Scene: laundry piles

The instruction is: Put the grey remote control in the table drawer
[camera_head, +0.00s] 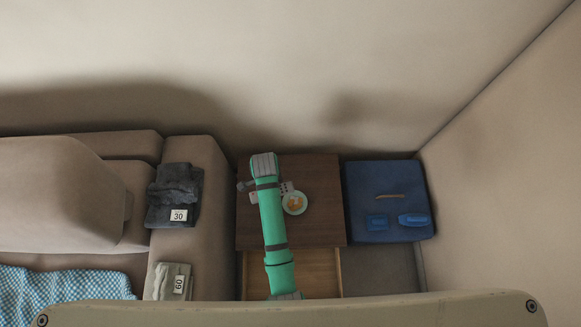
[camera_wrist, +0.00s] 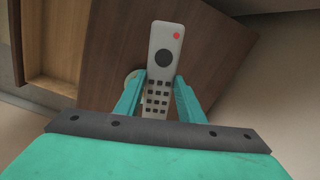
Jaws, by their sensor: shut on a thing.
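The grey remote control (camera_wrist: 165,60), with a red button, a dark round pad and several small dark keys, is between the teal fingers of my gripper (camera_wrist: 159,84) in the wrist view. The fingers are shut on its sides. In the head view, my green arm covers most of the gripper, and a grey piece, likely the remote, shows beside it (camera_head: 288,187) above the dark wooden table (camera_head: 325,225). The table drawer (camera_head: 312,272) is pulled open at the front, with its lighter wooden bottom showing. My arm crosses over its left part.
A small plate (camera_head: 294,204) with orange food stands on the table, close to my arm. A blue case (camera_head: 365,212) with smaller items on top is right of the table. The sofa (camera_head: 212,210), left, bears folded clothes labelled 30 (camera_head: 175,186) and 60 (camera_head: 163,283).

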